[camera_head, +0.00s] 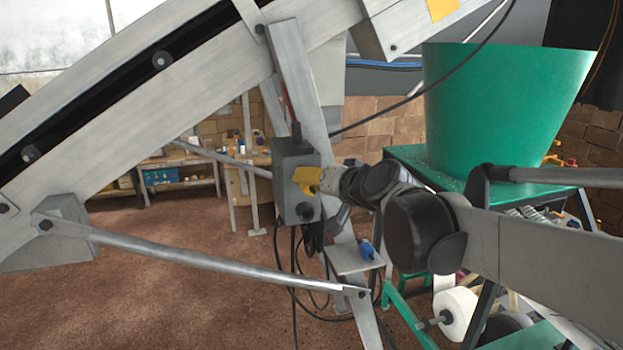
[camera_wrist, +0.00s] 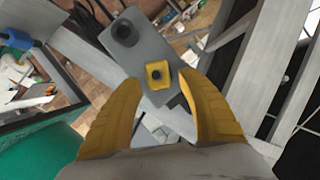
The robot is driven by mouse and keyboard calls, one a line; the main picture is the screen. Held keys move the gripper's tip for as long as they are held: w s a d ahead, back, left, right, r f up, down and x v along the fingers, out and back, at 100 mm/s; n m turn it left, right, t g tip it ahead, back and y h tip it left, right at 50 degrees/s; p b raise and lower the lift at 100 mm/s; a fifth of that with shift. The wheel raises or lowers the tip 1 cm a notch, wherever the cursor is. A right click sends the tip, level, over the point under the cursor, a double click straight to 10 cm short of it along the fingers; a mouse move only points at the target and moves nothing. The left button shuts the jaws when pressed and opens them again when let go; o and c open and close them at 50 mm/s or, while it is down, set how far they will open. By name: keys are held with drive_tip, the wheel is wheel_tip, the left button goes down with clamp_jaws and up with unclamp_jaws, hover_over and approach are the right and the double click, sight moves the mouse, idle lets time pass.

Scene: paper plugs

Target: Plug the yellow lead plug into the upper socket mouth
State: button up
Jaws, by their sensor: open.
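The grey socket box (camera_head: 296,184) is fixed on the slanted metal frame. It also shows in the wrist view (camera_wrist: 140,50), with a dark round socket mouth (camera_wrist: 124,31) at the end farther from my gripper; this is the lower mouth (camera_head: 305,210). The yellow lead plug (camera_wrist: 158,75), square with a dark round centre, sits at the upper mouth, which it hides. I cannot tell how deep it is seated. My gripper (camera_wrist: 160,82) is open, its yellow fingers on either side of the plug, with gaps visible. In the head view my wrist partly covers this spot.
Black cables (camera_head: 312,240) hang under the box. A large green hopper (camera_head: 490,110) stands to the right. Metal beams and a diagonal rod (camera_head: 200,262) cross close by.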

sight(313, 188)
drive_tip(key=shift+s+d+p, duration=0.2)
drive_tip(key=shift+s+d, duration=0.05)
drive_tip(key=shift+s, duration=0.65)
drive_tip(key=shift+s+d+p, duration=0.15)
drive_tip(key=shift+s+d, duration=0.1)
drive_tip(key=shift+s, duration=0.6)
drive_tip(key=v, duration=1.1)
drive_tip(key=s+d+f+g+h+b, duration=0.2)
drive_tip(key=s+d+f+b, duration=0.2)
drive_tip(key=f+b, duration=0.8)
drive_tip(key=s+d+f+g+h+b, duration=0.1)
drive_tip(key=s+d+f+b, duration=0.3)
drive_tip(key=f+b, duration=0.9)
drive_tip(key=s+d+f+g+h+b, duration=0.2)
drive_tip(key=s+f+b, duration=0.6)
drive_tip(key=f, duration=2.5)
drive_tip(key=d+h+b, duration=0.1)
drive_tip(key=d+b, duration=0.1)
drive_tip(key=b, duration=0.2)
drive_tip(key=shift+s+f+n+g+h+b, duration=0.3)
drive_tip(key=shift+f+n+b, duration=0.05)
drive_tip(key=shift+n+b, duration=0.05)
drive_tip(key=shift+d, duration=0.1)
